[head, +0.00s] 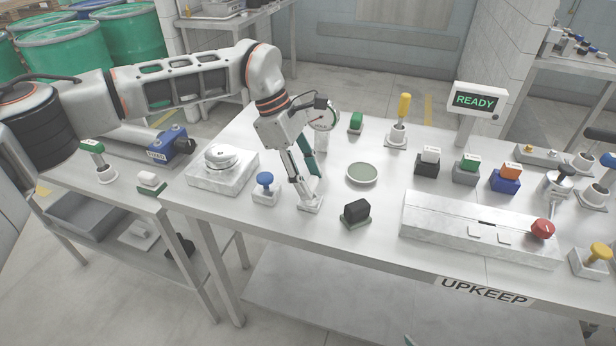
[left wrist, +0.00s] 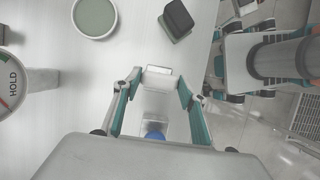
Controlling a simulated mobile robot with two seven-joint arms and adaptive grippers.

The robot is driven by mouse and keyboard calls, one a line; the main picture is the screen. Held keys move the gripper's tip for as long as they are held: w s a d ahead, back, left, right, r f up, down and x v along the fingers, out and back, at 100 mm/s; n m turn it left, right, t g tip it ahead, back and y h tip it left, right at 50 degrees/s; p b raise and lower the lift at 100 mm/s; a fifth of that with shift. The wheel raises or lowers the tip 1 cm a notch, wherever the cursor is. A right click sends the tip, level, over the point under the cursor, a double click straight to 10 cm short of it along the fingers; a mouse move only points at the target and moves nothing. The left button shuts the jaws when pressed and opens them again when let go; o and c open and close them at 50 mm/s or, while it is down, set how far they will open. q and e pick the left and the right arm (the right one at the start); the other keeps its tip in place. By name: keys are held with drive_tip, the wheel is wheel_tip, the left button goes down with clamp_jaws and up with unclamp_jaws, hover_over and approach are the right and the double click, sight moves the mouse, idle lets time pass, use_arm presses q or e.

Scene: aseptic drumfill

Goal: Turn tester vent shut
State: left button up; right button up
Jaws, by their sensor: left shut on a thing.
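My left gripper (head: 311,190) points down at the white table. Its fingers are shut on a small pale block (head: 311,205), low at the table top. In the left wrist view the pale block (left wrist: 159,71) sits between the fingertips of my left gripper (left wrist: 160,84). A round dial gauge (head: 324,115) stands behind the gripper, partly hidden by it. In the left wrist view the gauge (left wrist: 14,92) shows the word HOLD. I cannot tell which part is the tester vent, or how it is turned. My right gripper is not in view.
A blue knob on a pale base (head: 265,185) stands close left of the gripper. A round green-grey dish (head: 362,173) and a black block (head: 356,212) are to its right. A READY display (head: 475,101) stands behind. A long metal box (head: 480,228) fills the front right.

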use_arm(q)
drive_tip(key=o, duration=1.1)
drive_tip(key=v, duration=1.2)
